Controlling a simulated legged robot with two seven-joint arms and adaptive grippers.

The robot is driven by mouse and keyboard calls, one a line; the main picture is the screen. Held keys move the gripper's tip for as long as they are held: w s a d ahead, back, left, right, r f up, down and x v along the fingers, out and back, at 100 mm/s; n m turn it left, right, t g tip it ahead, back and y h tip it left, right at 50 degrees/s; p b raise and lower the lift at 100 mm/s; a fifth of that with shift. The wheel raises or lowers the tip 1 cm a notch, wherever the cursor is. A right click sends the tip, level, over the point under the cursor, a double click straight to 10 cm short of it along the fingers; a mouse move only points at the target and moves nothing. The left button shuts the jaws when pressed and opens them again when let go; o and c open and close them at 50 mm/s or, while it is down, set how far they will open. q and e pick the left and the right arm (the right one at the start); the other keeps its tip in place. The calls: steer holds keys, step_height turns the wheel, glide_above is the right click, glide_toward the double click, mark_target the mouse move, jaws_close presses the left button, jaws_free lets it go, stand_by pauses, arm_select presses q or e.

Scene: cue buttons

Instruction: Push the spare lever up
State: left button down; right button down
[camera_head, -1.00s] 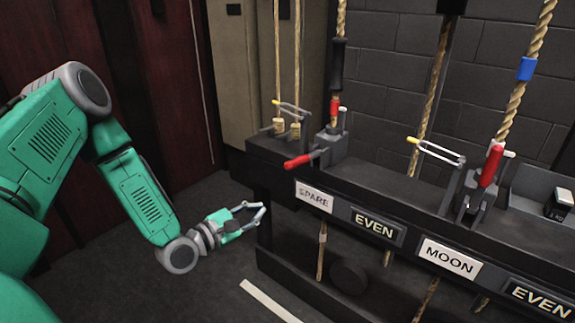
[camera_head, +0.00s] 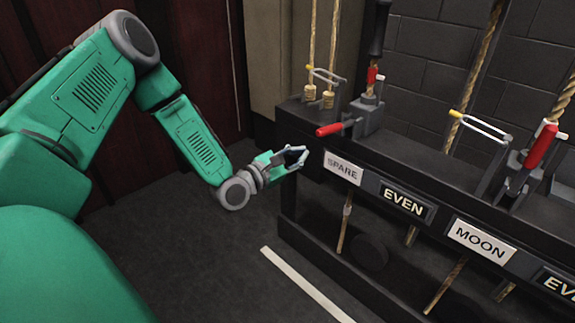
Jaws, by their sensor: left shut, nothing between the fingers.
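The spare lever (camera_head: 330,129) has a red handle that sticks out low toward the left from its grey rope-lock block (camera_head: 368,117). The block stands on the black rail above the white SPARE label (camera_head: 343,168). My left gripper (camera_head: 303,156) is shut and empty. In the picture it is just below and left of the red handle, near the rail's left end, apart from the handle. My right gripper is not in view.
A second lever with an upright red handle (camera_head: 541,146) stands farther right above the MOON label (camera_head: 481,240). Wire loops (camera_head: 327,77) and ropes rise from the black rail (camera_head: 420,147).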

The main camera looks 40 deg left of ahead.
mark_target(338, 127)
arm_select(q)
steer(key=w+d+r, duration=0.1)
steer(key=r, duration=0.1)
steer(key=w+d+r, duration=0.2)
steer(key=shift+b, duration=0.4)
steer(key=shift+a+f, duration=0.1)
steer(key=shift+a, duration=0.1)
steer(key=shift+d, duration=0.1)
